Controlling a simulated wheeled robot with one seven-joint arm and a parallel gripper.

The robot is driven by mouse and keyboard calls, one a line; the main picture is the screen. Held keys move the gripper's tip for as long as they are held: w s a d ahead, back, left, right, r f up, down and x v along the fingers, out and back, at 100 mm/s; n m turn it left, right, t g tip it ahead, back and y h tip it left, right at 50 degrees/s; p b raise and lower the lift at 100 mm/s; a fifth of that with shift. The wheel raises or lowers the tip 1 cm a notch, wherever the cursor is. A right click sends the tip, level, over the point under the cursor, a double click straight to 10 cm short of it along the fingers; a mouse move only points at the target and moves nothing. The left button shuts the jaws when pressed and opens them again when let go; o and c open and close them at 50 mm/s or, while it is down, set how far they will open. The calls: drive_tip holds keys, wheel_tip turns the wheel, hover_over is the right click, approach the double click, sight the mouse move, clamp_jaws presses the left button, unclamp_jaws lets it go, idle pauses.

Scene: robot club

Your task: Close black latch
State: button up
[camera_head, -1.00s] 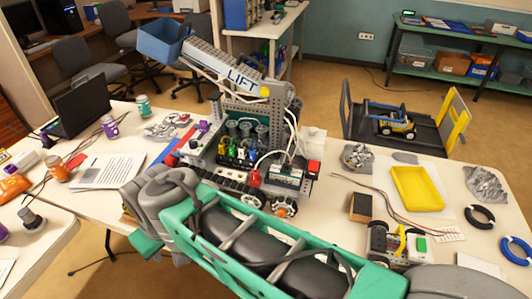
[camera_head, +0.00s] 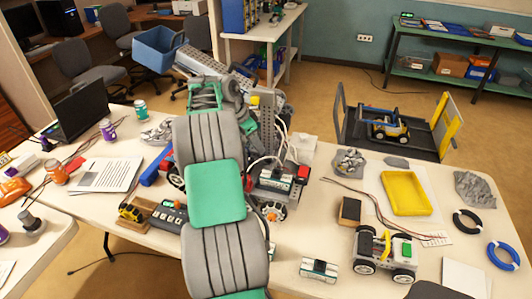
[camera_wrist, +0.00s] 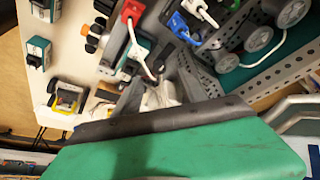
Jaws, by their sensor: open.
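The lift robot (camera_head: 268,118) stands on the table, with a blue bin (camera_head: 158,48) on its raised arm. My arm covers most of its front, and I cannot make out the black latch in the head view. My gripper (camera_head: 240,92) is up against the lift robot's upper part in that view; its fingertips are hidden. In the wrist view a red clip (camera_wrist: 131,10) and a blue clip (camera_wrist: 181,26) show near large grey wheels (camera_wrist: 252,38). No part there is clearly the black latch. My gripper is open, and I see nothing held.
A yellow tray (camera_head: 407,212), a small wheeled device (camera_head: 385,267) and a teal-white box (camera_head: 319,269) lie on the table to the right.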

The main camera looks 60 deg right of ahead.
sight(267, 158)
drive_tip(key=shift+m, duration=0.3)
drive_tip(key=x, duration=0.5)
drive_tip(key=s+p+x, duration=0.1)
drive_tip(key=x, duration=0.2)
drive_tip(key=shift+d, duration=0.35)
clamp_jaws()
